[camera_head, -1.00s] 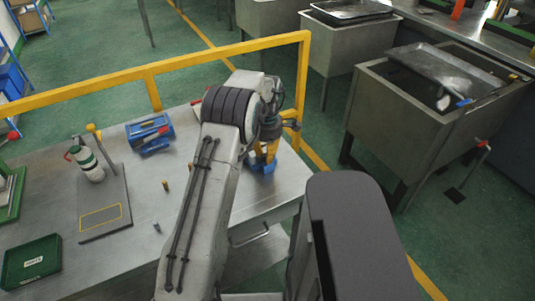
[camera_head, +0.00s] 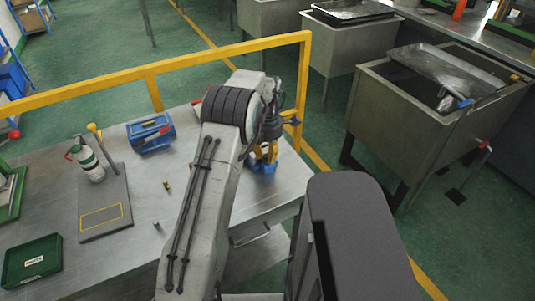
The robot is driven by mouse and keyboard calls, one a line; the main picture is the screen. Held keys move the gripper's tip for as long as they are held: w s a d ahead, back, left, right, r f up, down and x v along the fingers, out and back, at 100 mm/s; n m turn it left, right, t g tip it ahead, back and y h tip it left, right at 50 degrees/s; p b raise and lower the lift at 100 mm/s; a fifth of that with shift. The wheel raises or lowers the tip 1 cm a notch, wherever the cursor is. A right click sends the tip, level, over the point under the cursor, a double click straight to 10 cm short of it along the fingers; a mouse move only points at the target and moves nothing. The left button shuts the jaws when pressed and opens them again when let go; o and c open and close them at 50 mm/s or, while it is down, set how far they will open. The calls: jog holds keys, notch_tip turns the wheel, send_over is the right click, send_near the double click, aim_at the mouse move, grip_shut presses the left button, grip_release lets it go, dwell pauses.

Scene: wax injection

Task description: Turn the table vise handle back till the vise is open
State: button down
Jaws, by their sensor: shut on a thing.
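The blue table vise (camera_head: 262,167) sits near the right edge of the metal table, below my arm's wrist. Only part of its blue body shows. My gripper (camera_head: 266,157) points down over the vise with its yellow fingers shut. My fingers and wrist cover the vise handle, so the handle and the gap between the vise jaws cannot be made out.
On the metal table (camera_head: 150,225) stand a blue tool box (camera_head: 150,133), a white-green bottle (camera_head: 88,165), a grey plate (camera_head: 104,205) and a green bin (camera_head: 33,260). A yellow rail (camera_head: 200,64) runs behind. Metal sinks (camera_head: 400,115) stand right.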

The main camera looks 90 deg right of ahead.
jog(key=shift+a+f, duration=0.1)
jog(key=c, duration=1)
grip_release()
jog(key=shift+m, duration=0.3)
